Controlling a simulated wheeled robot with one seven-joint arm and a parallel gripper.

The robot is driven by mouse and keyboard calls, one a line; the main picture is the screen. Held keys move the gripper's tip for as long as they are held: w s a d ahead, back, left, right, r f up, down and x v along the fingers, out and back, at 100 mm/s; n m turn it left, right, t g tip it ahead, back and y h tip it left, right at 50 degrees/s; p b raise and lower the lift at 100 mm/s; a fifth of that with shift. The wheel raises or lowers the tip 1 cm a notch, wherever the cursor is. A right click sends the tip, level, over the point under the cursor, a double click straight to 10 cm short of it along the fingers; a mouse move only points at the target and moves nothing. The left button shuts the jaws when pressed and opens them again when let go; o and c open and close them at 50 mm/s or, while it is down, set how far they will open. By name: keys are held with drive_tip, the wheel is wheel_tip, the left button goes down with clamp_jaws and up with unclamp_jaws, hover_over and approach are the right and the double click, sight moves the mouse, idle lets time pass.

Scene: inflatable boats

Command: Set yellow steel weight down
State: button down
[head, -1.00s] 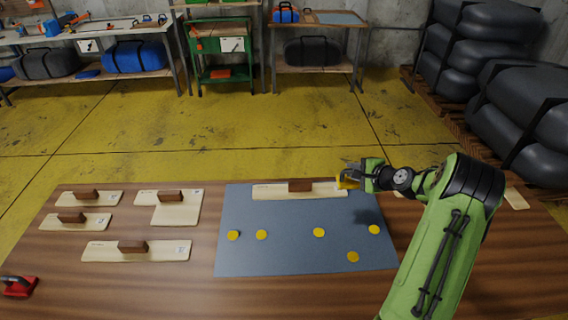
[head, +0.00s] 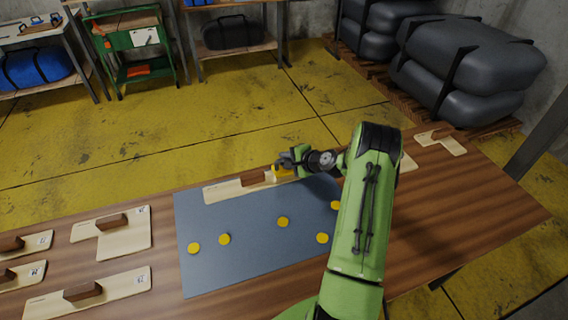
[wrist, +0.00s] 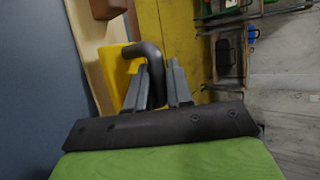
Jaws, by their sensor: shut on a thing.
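The yellow steel weight (head: 281,173) is in my gripper (head: 288,161), at the right end of the pale wooden board (head: 222,192) along the mat's far edge. In the wrist view the yellow block (wrist: 130,62) has a dark bent handle (wrist: 153,58), and the fingers of my gripper (wrist: 160,85) are shut on that handle. The weight overlaps the board's end in both views. Whether its underside touches the board is hidden. The board carries a brown block (head: 253,178), left of the weight.
A blue-grey mat (head: 255,260) holds several yellow discs (head: 283,222), spaced apart. More pale boards with brown blocks (head: 112,221) lie left on the wooden table (head: 455,210). Another board (head: 442,143) lies far right. My arm hides part of the mat's right side.

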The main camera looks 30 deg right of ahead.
drive_tip(key=shift+f, duration=0.7)
drive_tip(key=c, duration=1)
unclamp_jaws()
drive_tip(key=shift+s+f, duration=0.1)
drive_tip(key=shift+f, duration=0.1)
